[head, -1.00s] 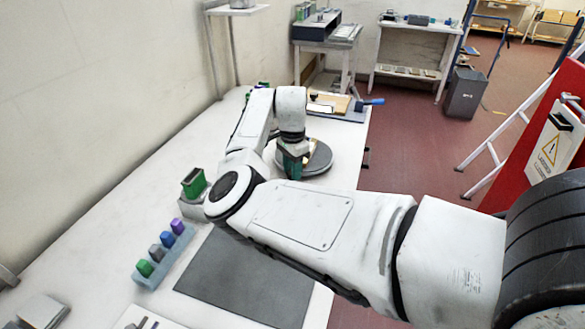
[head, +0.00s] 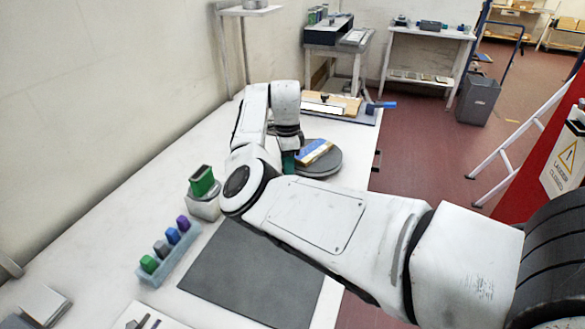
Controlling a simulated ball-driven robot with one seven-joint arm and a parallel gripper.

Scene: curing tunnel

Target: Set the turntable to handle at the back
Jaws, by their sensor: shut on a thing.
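The turntable (head: 322,170) is a dark grey round disc on the white bench, beyond my arm's elbow. A block with a blue top and a wood-coloured side (head: 314,152) lies on it. My gripper (head: 288,163) points down at the disc's left edge, with a teal part showing below the wrist. It is shut at the rim, apparently on the turntable's handle. The handle itself and the fingertips are hidden by my wrist and forearm.
A green block in a pale holder (head: 203,195) and a rack (head: 168,258) of coloured pegs stand left of my forearm. A dark mat (head: 250,275) lies in front. The wall borders the bench's left.

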